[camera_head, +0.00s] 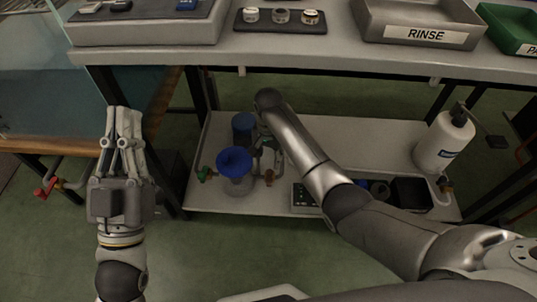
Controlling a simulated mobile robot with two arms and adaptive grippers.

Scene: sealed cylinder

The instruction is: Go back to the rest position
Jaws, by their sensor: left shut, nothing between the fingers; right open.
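My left gripper (125,110) is at the left, pointing up and away, with its fingers together and nothing between them. It is in front of the bench's left end, apart from everything on it. My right arm reaches in from the right over the lower shelf (345,135). My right gripper (266,158) is only partly visible beyond the forearm, low near the blue-topped items. It is open. I cannot tell whether it touches anything there.
On the lower shelf are a blue funnel-like vessel (235,163), a blue cylinder (243,124), a white pump bottle (444,140) and a dark device (305,196). The bench top (300,48) holds a RINSE bin (420,15) and a green bin (512,28). A red-handled valve (46,188) is far left.

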